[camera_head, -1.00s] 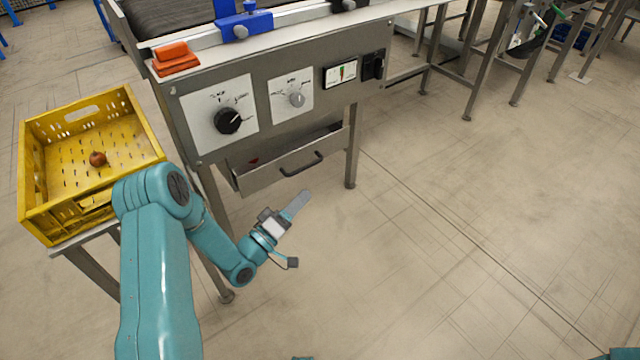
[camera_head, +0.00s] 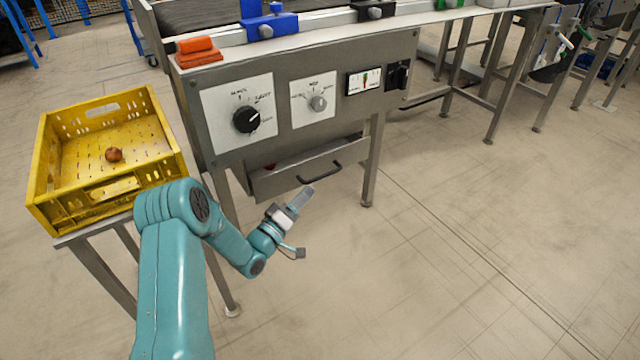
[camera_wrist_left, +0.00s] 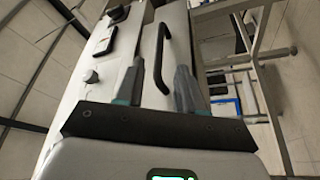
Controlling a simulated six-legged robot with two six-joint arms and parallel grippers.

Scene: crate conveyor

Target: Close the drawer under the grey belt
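The drawer (camera_head: 283,184) hangs under the grey belt (camera_head: 195,14) in the grey metal frame. It stands partly open: a strip of its inside, with a small red thing, shows above its front. Its dark bar handle (camera_head: 320,173) is on the front; the handle (camera_wrist_left: 160,60) also shows in the left wrist view. My left gripper (camera_head: 301,199) is in front of and just below the drawer front in the head view. Its fingers (camera_wrist_left: 157,88) are apart with nothing held between them. I cannot tell whether they touch the drawer. My right gripper is not in view.
A yellow crate (camera_head: 90,203) with a round reddish-brown item (camera_head: 114,155) stands on a stand at the left. A black knob (camera_head: 246,119) and a grey knob (camera_head: 318,103) sit on the panel above the drawer. Frame legs flank the drawer.

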